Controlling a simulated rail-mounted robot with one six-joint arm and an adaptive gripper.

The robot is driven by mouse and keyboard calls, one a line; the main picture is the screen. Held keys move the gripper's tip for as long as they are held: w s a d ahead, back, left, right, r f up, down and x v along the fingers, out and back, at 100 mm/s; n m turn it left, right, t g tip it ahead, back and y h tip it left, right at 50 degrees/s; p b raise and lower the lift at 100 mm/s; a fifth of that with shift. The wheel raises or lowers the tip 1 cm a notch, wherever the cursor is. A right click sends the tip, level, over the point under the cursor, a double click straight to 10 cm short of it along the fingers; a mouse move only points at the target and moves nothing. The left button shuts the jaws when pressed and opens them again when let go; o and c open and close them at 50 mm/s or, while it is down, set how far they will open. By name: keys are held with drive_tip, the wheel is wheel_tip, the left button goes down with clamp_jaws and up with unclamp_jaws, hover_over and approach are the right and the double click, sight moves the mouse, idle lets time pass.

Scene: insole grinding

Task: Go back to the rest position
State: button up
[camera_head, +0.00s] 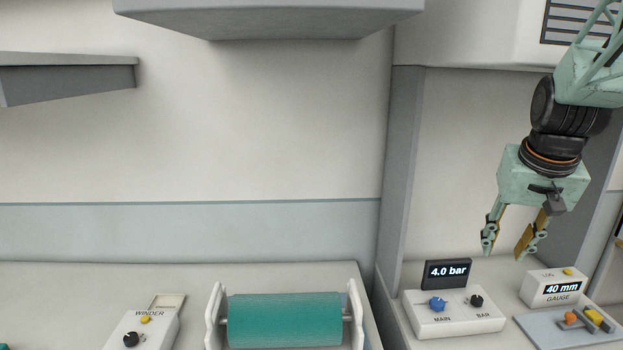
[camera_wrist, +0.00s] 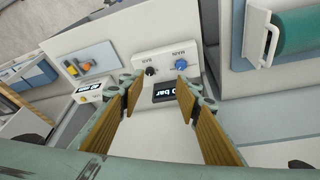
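My gripper (camera_head: 507,250) hangs at the right of the head view, pointing down above the counter. Its two fingers are apart with nothing between them. In the wrist view my gripper (camera_wrist: 158,88) also shows open, with yellow-brown inner pads. Below it stands the pressure panel (camera_head: 455,322) with a blue MAIN knob (camera_head: 437,304), a black BAR knob (camera_head: 476,300) and a display (camera_head: 447,273) reading 4.0 bar. In the wrist view the blue knob (camera_wrist: 182,64) and the black knob (camera_wrist: 151,70) lie beyond the fingertips, apart from them.
A teal roll (camera_head: 285,319) and a winder box (camera_head: 143,331) are at left. A grey upright divider (camera_head: 401,170) separates the bays.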

drive_tip(key=s+a+r+n+y, duration=0.1)
drive_tip(key=s+a+r, duration=0.2)
drive_tip(key=s+a, duration=0.45)
drive_tip(key=s+a+r+n, duration=0.1)
drive_tip(key=s+a+r, duration=0.1)
drive_tip(key=s+a, duration=0.5)
drive_tip(key=s+a+n, duration=0.2)
drive_tip(key=s+a, duration=0.7)
drive_tip(key=s, duration=0.6)
drive_tip(key=shift+a+f+n+y+b, duration=0.3)
drive_tip(key=shift+a+f+n+y, duration=0.1)
drive_tip(key=shift+f, duration=0.05)
drive_tip(key=shift+d, duration=0.1)
